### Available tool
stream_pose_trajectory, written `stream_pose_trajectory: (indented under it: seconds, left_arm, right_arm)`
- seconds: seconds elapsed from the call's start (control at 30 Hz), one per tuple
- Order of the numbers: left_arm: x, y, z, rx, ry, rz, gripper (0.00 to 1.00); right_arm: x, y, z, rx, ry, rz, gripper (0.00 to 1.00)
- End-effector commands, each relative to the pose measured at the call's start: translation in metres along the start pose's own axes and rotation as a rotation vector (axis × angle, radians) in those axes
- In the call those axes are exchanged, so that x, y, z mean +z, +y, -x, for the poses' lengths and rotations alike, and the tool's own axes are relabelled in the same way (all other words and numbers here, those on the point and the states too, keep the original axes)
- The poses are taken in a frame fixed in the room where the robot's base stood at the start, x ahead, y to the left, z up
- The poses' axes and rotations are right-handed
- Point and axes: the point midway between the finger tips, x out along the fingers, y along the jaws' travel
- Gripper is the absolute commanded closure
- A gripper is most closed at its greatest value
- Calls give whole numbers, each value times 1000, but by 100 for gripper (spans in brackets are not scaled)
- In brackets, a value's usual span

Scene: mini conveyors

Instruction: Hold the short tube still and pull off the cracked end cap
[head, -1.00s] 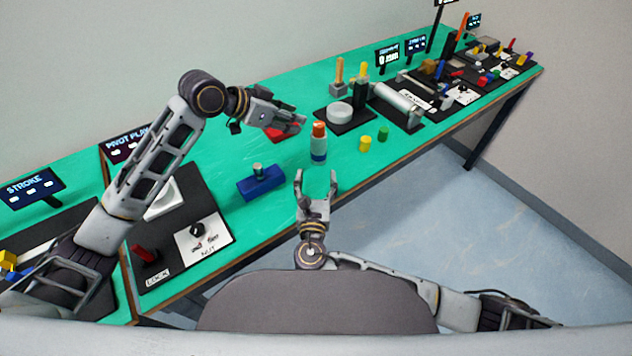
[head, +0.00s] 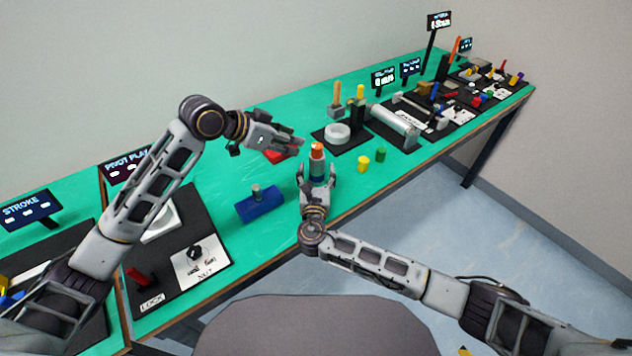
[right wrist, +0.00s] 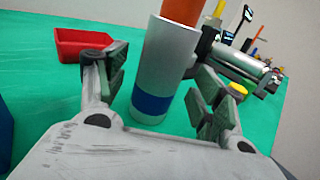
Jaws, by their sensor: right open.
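The short tube (head: 317,168) stands upright on the green table, silvery with a blue band low down. Its orange end cap (head: 317,149) is on top; I cannot make out the crack. In the right wrist view the tube (right wrist: 166,60) stands between the fingers, with the orange cap (right wrist: 182,10) cut off by the top edge. My right gripper (head: 318,177) is open, one finger on each side of the tube's lower part, with gaps visible. My left gripper (head: 292,145) hangs just left of the cap, apart from it; its finger opening is unclear.
A red tray (head: 276,157) lies under my left gripper, partly hidden. A blue block (head: 260,204) with a grey knob is at the left. Yellow (head: 363,163) and green (head: 381,155) cylinders stand to the right. A black mat (head: 340,138) with a white ring is behind.

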Motion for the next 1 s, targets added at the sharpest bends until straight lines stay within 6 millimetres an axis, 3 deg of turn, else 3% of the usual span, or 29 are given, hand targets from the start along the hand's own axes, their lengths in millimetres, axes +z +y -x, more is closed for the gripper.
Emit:
stream_pose_trajectory:
  seconds: [0.3,0.63,1.0]
  left_arm:
    - [0,0,0,0,0,0,64]
    - [0,0,0,0,0,0,64]
    - [0,0,0,0,0,0,64]
  right_arm:
    - [0,0,-22,0,-1,-1,31]
    - [0,0,-23,0,0,-1,31]
    - [0,0,-23,0,0,0,78]
